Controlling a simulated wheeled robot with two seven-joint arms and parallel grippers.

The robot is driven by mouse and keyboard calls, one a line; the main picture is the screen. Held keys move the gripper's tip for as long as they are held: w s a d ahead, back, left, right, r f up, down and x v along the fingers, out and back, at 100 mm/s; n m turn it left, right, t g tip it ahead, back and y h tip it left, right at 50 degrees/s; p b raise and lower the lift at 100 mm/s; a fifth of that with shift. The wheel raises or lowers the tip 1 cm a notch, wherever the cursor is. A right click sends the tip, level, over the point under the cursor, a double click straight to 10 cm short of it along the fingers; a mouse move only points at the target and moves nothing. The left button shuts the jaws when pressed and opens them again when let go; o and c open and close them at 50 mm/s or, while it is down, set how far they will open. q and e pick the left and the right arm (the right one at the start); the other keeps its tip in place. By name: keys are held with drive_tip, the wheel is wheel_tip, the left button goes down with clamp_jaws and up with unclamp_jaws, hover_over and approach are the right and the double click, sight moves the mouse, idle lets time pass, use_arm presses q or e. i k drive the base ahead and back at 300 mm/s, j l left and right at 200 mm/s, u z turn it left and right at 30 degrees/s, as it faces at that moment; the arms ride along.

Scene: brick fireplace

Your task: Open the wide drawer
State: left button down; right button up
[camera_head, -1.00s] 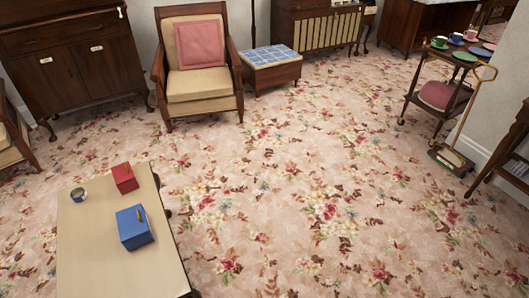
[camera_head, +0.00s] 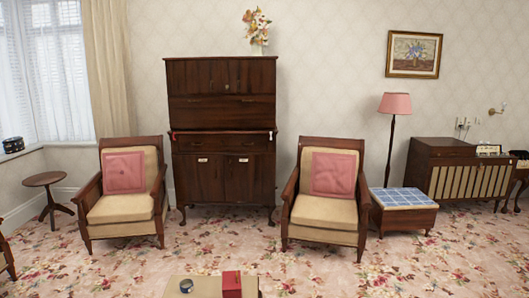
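A tall dark wood cabinet (camera_head: 222,82) stands against the back wall between two armchairs. A wide drawer (camera_head: 222,143) runs across its middle, below a wide plain panel and above two lower doors; it looks shut. The two lower doors (camera_head: 222,180) each carry a small pale plate near the top and look shut. Neither of my grippers is in view.
Armchairs with pink cushions stand left (camera_head: 127,195) and right (camera_head: 326,195) of the cabinet. A low table (camera_head: 212,281) at the bottom edge bears a red box (camera_head: 231,284) and a small round object (camera_head: 186,286). Flowered carpet (camera_head: 215,240) lies clear between table and cabinet.

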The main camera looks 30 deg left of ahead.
sight(187, 143)
drive_tip(key=u, duration=1.2)
drive_tip(key=i+l+z, duration=0.1)
drive_tip(key=l, duration=0.2)
drive_tip(key=i+l+z, duration=0.15)
drive_tip(key=l, duration=0.15)
drive_tip(key=i+l+z, duration=0.1)
drive_tip(key=l, duration=0.15)
drive_tip(key=i+l+z, duration=0.7)
drive_tip(key=i+l, duration=0.2)
drive_tip(key=i+l+u, duration=0.2)
drive_tip(key=i, duration=0.35)
drive_tip(key=i+u, duration=0.25)
drive_tip(key=i, duration=0.3)
drive_tip(key=i+u, duration=0.25)
drive_tip(key=i, duration=0.45)
drive_tip(key=i+l+u, duration=0.1)
drive_tip(key=i+u, duration=0.15)
drive_tip(key=i, duration=0.45)
drive_tip(key=i+j+u, duration=0.1)
drive_tip(key=i+u, duration=0.25)
drive_tip(key=i, duration=0.25)
drive_tip(key=i+l+u, duration=0.1)
drive_tip(key=i+u, duration=0.2)
drive_tip(key=i, duration=0.25)
drive_tip(key=i+j+z, duration=0.15)
drive_tip(key=i, duration=0.25)
drive_tip(key=i+j+z, duration=0.15)
drive_tip(key=i+j, duration=0.2)
